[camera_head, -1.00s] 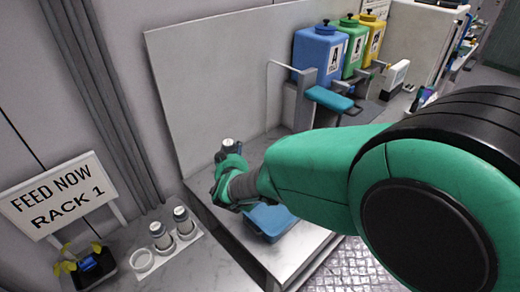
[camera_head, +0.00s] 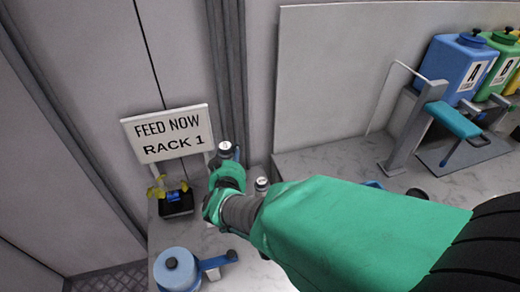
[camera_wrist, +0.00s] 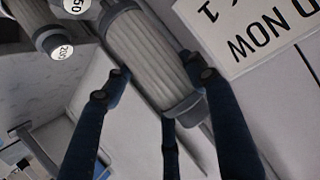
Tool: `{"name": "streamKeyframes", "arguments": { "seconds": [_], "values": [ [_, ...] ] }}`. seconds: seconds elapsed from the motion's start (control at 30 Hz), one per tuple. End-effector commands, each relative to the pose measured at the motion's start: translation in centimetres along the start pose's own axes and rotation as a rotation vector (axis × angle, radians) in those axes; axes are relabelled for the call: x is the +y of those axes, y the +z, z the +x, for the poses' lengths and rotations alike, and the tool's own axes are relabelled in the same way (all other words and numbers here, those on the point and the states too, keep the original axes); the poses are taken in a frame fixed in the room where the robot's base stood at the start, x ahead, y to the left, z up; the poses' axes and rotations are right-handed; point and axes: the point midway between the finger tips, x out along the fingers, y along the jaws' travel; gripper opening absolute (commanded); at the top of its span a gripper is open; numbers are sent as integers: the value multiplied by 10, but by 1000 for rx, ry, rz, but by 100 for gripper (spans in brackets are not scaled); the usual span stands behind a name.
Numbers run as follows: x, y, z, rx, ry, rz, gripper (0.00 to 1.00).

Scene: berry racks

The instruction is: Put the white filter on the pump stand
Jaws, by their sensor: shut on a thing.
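A white pleated filter with grey end caps (camera_wrist: 148,58) is in my gripper (camera_wrist: 155,85), its side between the dark fingers in the wrist view. Another capped filter (camera_head: 262,185) stands just right of the gripper. In the wrist view two grey-capped cylinders, marked 200 (camera_wrist: 62,52) and 50 (camera_wrist: 76,5), are at top left. I cannot tell which thing is the pump stand.
A FEED NOW RACK 1 sign (camera_head: 167,134) stands by the wall, with a small dark pot-like box with yellow leaves (camera_head: 176,202) before it.

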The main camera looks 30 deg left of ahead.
Motion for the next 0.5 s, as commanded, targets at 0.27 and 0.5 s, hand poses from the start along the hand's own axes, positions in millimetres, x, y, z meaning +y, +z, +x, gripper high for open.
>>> {"name": "streamKeyframes", "arguments": {
  "seconds": [0.27, 0.5],
  "values": [
    [-52, 8, -19, -1, -65, -28, 24],
    [-69, 33, -18, -5, -85, -39, 24]
  ]
}}
